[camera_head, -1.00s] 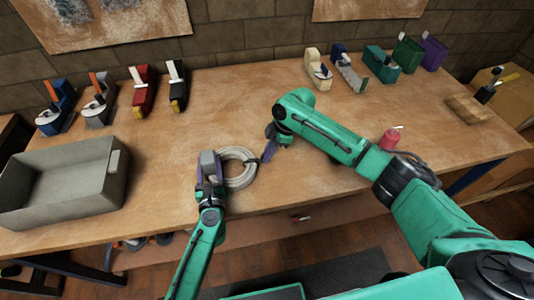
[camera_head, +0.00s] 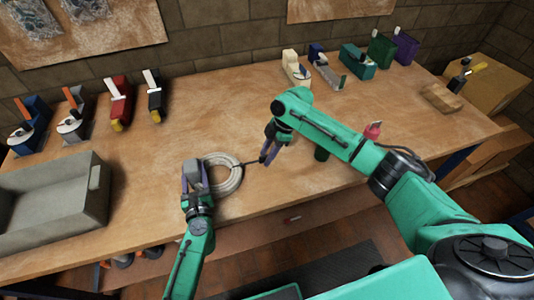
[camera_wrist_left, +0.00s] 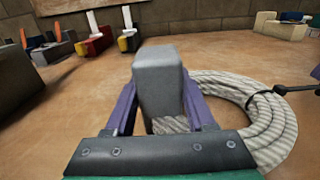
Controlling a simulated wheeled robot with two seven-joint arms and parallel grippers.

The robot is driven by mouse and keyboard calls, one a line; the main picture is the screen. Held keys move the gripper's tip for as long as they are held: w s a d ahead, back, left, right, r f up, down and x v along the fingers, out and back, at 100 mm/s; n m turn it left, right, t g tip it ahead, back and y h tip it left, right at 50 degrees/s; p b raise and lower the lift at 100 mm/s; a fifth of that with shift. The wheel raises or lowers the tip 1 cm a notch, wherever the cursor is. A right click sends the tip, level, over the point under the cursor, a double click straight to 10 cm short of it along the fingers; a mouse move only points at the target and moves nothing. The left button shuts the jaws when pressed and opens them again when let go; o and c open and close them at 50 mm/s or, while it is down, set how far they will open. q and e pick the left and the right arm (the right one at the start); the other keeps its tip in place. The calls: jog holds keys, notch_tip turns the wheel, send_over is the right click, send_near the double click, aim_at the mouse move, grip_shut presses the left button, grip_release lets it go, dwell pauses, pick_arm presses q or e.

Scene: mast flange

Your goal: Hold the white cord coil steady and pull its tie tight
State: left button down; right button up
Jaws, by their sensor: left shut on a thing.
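The white cord coil (camera_head: 232,181) lies flat near the bench's front edge; part of it shows in the left wrist view (camera_wrist_left: 262,140). A thin black tie (camera_head: 251,163) runs from its right side. My left gripper (camera_head: 192,175) is shut on a grey block (camera_wrist_left: 158,80), its purple fingers on either side. The block is at the coil's left side, with some cord visible beneath it; exact contact is hidden. My right gripper (camera_head: 268,152) is at the tie's outer end, right of the coil, and appears shut on it.
A grey open bin (camera_head: 60,190) stands at the left. Several tape dispensers, including a red one (camera_head: 118,95) and a cream one (camera_head: 294,68), line the back. A red object (camera_head: 373,130) is behind my right arm. The middle of the bench (camera_head: 215,115) is clear.

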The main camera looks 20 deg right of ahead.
jog(key=v, duration=1.2)
jog(key=shift+d, duration=0.1)
pick_arm(q)
jog(key=shift+c, duration=0.8)
grip_release()
